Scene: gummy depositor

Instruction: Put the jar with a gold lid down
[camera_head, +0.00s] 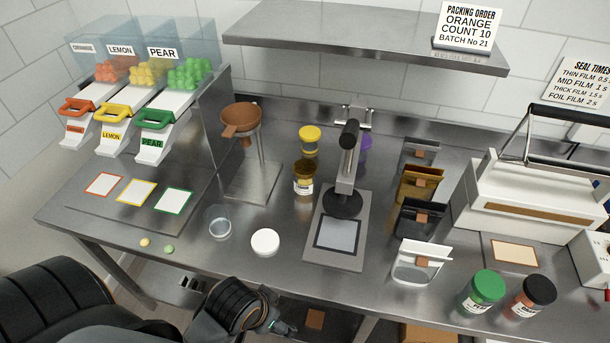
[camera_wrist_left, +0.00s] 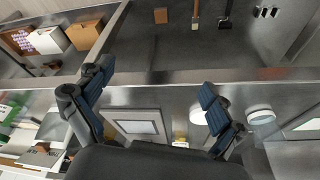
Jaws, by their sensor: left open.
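My left gripper (camera_head: 283,326) is at the front edge of the bench, below and apart from both jars. In the left wrist view the fingers of my left gripper (camera_wrist_left: 152,88) are spread, with nothing between them. A small yellow-topped jar (camera_wrist_left: 181,140) shows beyond them; which jar it is I cannot tell. My right gripper is not in view.
The press (camera_head: 338,235) stands right of the jars. A white round lid (camera_head: 265,241) and a clear cup (camera_head: 220,222) lie near the front. A brown funnel stand (camera_head: 249,178) is at left.

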